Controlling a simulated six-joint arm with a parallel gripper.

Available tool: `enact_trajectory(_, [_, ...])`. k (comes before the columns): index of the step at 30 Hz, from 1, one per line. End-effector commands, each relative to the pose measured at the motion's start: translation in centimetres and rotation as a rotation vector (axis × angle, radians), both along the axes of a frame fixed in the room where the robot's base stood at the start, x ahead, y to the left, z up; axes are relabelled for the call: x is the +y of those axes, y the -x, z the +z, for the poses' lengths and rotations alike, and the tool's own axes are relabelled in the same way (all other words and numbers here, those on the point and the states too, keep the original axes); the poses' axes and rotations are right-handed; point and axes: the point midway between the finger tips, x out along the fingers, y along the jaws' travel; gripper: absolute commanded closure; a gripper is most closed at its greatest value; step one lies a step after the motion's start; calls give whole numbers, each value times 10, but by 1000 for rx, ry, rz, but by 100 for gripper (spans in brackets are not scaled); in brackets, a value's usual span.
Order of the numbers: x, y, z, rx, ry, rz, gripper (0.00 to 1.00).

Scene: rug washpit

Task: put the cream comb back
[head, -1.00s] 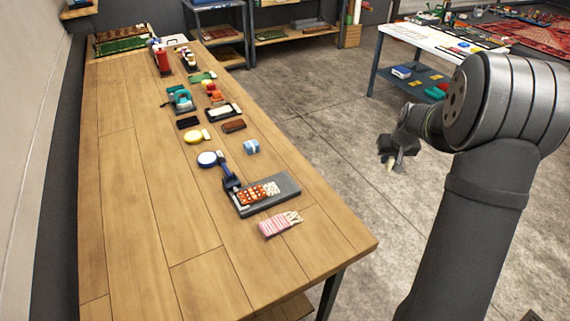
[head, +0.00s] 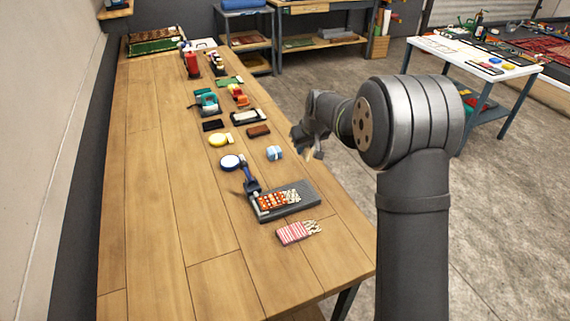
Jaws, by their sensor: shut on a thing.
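My gripper (head: 307,148) hangs in the air by the right edge of the long wooden table, as seen in the head view. It is shut on a small cream piece (head: 308,154), which fits the cream comb. Only a little of it shows between the dark fingers, and its teeth cannot be made out. A pink-striped packet (head: 292,233) with cream sticks or prongs at one end lies near the table's front right corner. A dark grey tray (head: 300,209) behind it holds an orange-red dotted packet (head: 270,201) with pale pieces.
The wooden table (head: 165,200) is bare along its left side and front. A blue-and-white round thing (head: 231,162), a light blue block (head: 274,153), a yellow disc (head: 219,140) and a brown block (head: 258,131) lie along its right half. A white table (head: 470,58) stands at right.

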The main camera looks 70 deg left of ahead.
Motion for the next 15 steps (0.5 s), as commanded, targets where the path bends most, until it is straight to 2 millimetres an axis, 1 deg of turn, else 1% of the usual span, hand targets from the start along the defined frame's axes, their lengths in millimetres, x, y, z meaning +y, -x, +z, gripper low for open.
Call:
enact_trajectory(1, [9, 10, -9, 1, 2, 3, 100])
enact_trajectory(6, [32, 35, -29, 0, 0, 1, 100])
enact_trajectory(10, [42, 45, -37, 0, -1, -1, 100])
enact_trajectory(15, [44, 47, -45, 1, 1, -3, 100])
